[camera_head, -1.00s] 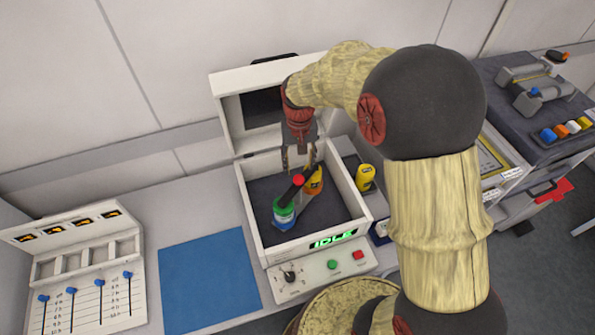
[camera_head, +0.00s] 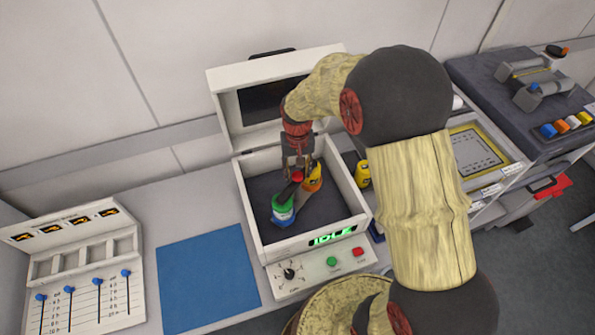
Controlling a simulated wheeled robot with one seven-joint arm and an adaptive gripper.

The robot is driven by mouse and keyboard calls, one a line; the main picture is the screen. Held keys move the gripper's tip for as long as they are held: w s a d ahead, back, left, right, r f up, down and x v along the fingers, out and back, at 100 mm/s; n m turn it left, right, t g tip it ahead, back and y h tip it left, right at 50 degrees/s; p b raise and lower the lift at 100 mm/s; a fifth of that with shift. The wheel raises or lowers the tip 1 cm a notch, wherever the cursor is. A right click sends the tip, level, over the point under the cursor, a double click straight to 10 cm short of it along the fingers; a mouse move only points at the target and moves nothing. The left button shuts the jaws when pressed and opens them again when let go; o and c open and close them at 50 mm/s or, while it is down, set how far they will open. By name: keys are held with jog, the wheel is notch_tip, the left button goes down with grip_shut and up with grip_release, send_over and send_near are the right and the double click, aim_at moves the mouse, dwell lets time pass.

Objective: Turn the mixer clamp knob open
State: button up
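The mixer (camera_head: 243,205) is a white open box with its lid (camera_head: 222,110) raised at the back and a green IDLE display on its front.
A front panel holds a black dial (camera_head: 289,273), a green button (camera_head: 331,261) and a red button (camera_head: 357,252). A yellow container (camera_head: 362,173) stands right of the box. A blue mat (camera_head: 207,270) and a white rack (camera_head: 85,270) lie left. The raised lid stands close behind my gripper.

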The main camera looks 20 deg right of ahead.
grip_shut()
dwell(0.6)
